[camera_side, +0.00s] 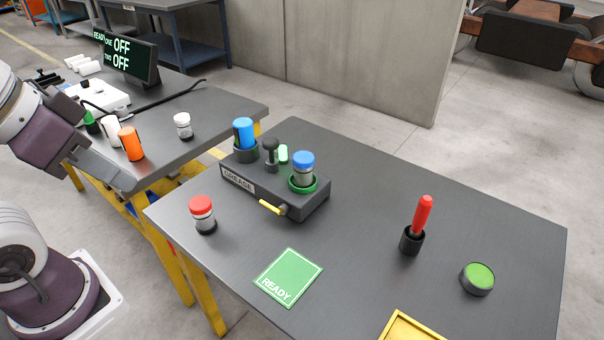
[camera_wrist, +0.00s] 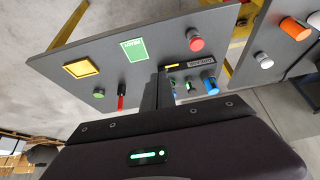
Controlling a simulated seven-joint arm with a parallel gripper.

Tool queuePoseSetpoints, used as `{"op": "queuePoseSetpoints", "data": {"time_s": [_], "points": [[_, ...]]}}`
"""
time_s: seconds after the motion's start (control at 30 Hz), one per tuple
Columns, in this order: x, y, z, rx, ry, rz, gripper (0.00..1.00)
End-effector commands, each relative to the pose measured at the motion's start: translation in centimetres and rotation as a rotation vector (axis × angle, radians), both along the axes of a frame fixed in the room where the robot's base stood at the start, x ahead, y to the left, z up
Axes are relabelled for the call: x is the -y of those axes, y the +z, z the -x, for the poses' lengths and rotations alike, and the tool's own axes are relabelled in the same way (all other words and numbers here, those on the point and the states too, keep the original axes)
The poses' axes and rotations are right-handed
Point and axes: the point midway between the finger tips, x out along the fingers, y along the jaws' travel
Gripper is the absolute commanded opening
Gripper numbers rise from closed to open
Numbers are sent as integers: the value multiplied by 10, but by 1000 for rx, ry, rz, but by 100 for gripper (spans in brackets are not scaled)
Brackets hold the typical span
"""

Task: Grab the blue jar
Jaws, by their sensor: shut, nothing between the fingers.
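A jar with a blue lid (camera_side: 303,160) stands upright in a green ring on a dark GREASE block (camera_side: 236,179), on the right-hand table. A taller blue cylinder (camera_side: 243,131) stands in a black holder at the block's back left; it also shows in the wrist view (camera_wrist: 210,85). My gripper (camera_side: 117,180) is at the left of the side view, well away from the jar, shut and empty. In the wrist view its dark fingers (camera_wrist: 161,75) are together and cover part of the block; the blue-lidded jar is not clear there.
A red-lidded jar (camera_side: 202,214) stands left of the block, a green READY mat (camera_side: 288,277) in front. A red-handled tool (camera_side: 422,213), green button (camera_side: 480,276) and yellow tray (camera_side: 410,327) are rightward. Orange (camera_side: 131,143) and white-lidded (camera_side: 183,125) containers stand on the other table.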

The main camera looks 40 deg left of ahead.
Motion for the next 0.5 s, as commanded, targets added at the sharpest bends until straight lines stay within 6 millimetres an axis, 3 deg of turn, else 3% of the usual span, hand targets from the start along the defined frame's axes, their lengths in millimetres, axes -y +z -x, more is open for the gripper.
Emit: {"op": "queuePoseSetpoints", "data": {"time_s": [0.17, 0.5], "points": [[0, 0, 0, 0, 0, 0, 2], [0, 0, 0, 0, 0, 0, 69]]}}
